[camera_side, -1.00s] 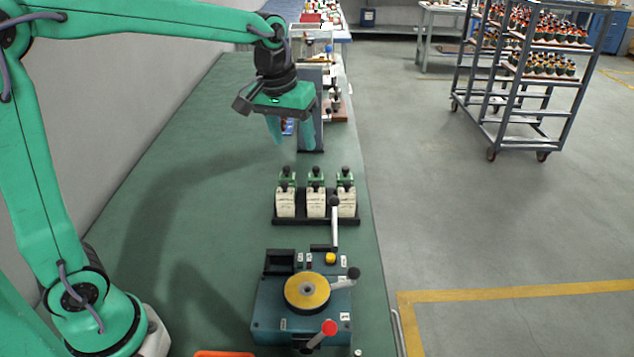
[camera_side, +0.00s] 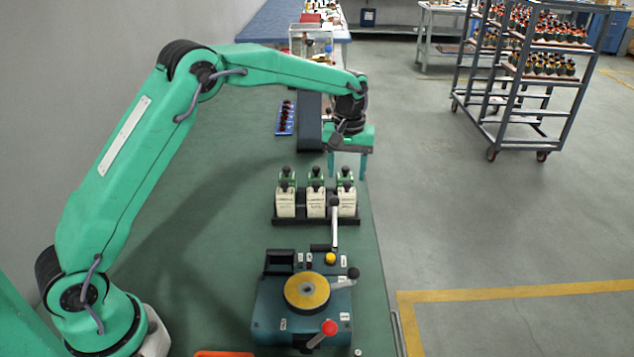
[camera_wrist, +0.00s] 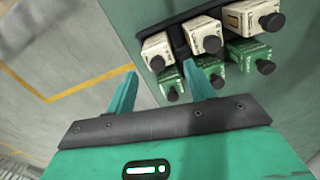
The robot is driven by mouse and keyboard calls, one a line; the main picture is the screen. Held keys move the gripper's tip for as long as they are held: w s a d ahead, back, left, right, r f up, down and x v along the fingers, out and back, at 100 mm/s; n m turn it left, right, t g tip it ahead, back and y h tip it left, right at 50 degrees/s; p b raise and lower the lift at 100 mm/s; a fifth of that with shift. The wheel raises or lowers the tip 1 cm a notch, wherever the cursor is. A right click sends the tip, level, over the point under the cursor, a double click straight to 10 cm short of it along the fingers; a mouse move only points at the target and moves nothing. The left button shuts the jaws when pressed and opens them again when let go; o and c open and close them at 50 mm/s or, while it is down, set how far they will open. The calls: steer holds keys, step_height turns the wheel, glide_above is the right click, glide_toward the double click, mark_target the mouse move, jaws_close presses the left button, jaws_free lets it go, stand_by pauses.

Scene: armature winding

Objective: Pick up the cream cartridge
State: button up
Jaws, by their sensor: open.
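Three cream cartridges with black knobs stand in the front row of a dark rack (camera_side: 262,222): left (camera_side: 285,205), middle (camera_side: 316,205) and right (camera_side: 346,205). Behind them are three green cartridges, partly hidden. In the wrist view the cream ones (camera_wrist: 205,38) lie in the upper row and the green ones (camera_wrist: 172,84) below. My gripper (camera_side: 348,177) is open and empty, fingers pointing down, near the rack's right end and toward its far side. In the wrist view my gripper's fingertips (camera_wrist: 159,69) are apart, with the nearest green cartridge showing between or beyond them.
A winding machine (camera_side: 270,312) with a yellow disc and levers stands in front of the rack; one upright lever (camera_side: 334,225) rises close before the right cream cartridge. A blue tray of dark parts (camera_side: 286,117) lies behind. The bench's left side is clear.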

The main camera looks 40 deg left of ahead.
mark_target(347, 182)
steer(key=shift+w+f, duration=0.15)
steer(key=shift+f, duration=1.35)
steer(key=shift+d+f, duration=0.1)
steer(key=shift+f, duration=2.5)
steer(key=c, duration=0.9)
